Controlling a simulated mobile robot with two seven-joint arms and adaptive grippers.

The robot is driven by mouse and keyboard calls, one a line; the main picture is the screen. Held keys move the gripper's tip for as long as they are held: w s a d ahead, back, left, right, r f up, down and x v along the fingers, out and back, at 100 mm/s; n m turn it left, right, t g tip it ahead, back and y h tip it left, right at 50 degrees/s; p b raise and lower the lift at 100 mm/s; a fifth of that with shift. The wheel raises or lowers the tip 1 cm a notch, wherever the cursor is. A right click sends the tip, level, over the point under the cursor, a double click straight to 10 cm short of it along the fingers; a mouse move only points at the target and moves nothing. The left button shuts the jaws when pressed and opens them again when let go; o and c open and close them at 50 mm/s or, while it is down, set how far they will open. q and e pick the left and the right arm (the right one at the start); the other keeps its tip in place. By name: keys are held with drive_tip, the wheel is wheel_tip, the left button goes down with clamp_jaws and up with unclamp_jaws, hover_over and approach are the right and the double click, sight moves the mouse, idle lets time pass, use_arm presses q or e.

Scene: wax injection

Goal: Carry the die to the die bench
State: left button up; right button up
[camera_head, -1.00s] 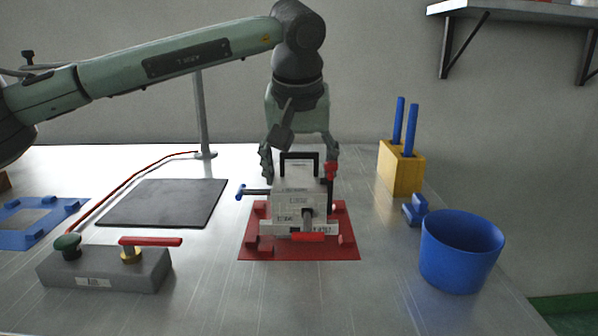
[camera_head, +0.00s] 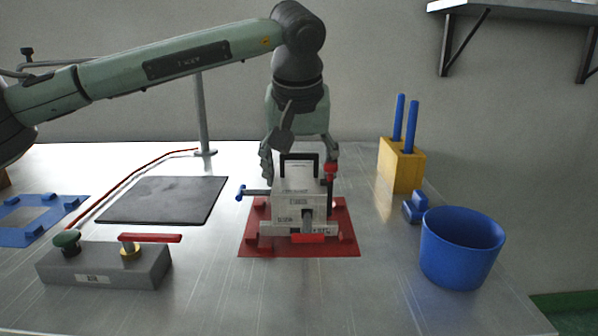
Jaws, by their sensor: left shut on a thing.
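The die (camera_head: 298,201) is a pale grey block with a black top handle (camera_head: 299,156), a blue-ended bar on its left and red knobs. It sits over the red mat (camera_head: 257,247) with raised corner blocks, at the middle of the table. My left gripper (camera_head: 299,166) reaches down from above and behind, shut on the die at its handle. Its fingertips are partly hidden behind the die. I cannot tell whether the die's base is touching the mat. My right gripper is not in view.
A blue frame (camera_head: 63,205) lies at the far left, beside a black mat (camera_head: 163,200). A grey control block (camera_head: 104,267) stands front left, with a red hose behind. A yellow block with blue rods (camera_head: 401,166) and a blue bucket (camera_head: 461,248) stand right. The front middle is clear.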

sight(298, 188)
use_arm(q)
drive_tip(key=shift+f+b, duration=0.4)
drive_tip(key=shift+f, duration=0.15)
drive_tip(key=o, duration=1.7)
drive_tip(key=shift+o, duration=1.2)
drive_tip(key=shift+s+f, duration=0.1)
drive_tip(key=shift+f, duration=0.2)
drive_tip(key=v, duration=1.2)
drive_tip(key=shift+r, duration=0.25)
